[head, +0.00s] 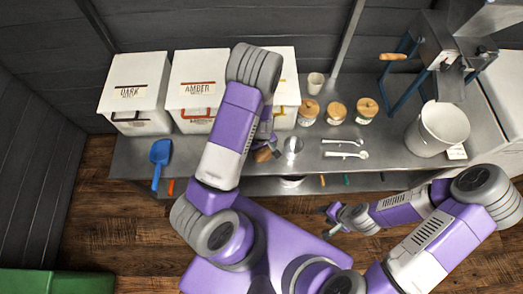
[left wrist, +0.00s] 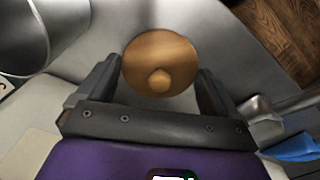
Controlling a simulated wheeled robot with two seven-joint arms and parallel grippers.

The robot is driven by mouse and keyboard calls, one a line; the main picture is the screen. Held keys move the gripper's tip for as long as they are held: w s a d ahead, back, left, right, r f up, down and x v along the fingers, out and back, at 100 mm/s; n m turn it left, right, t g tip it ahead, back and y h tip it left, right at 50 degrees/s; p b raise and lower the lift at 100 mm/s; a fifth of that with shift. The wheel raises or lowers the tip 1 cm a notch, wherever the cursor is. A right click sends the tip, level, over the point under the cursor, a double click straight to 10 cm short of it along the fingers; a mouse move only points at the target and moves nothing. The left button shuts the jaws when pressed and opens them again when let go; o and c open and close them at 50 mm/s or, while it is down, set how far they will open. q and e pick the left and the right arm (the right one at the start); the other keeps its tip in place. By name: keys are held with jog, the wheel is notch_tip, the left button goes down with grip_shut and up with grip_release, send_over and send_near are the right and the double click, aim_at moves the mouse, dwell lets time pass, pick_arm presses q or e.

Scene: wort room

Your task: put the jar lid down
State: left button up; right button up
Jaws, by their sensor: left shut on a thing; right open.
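The jar lid is a round wooden disc with a knob. In the left wrist view the lid (left wrist: 160,62) sits between the two fingers of my left gripper (left wrist: 158,85), which is shut on it. In the head view the lid (head: 263,155) shows partly below my left gripper (head: 265,143), near the front edge of the metal bench (head: 225,160). I cannot tell whether the lid touches the bench. An open, clear or grey jar (head: 293,147) stands just right of it. My right gripper (head: 334,213) is open and empty, in front of the bench.
Several jars with wooden lids (head: 337,112) and a cup (head: 315,83) stand behind. White bins (head: 135,90) line the back left. A blue scoop (head: 160,155) overhangs the front edge.

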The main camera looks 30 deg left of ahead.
pick_arm(q)
jog(key=shift+f, duration=0.4)
jog(key=shift+f, duration=0.2)
jog(key=o, duration=0.7)
jog(key=shift+c, duration=0.2)
jog(key=shift+r, duration=0.15)
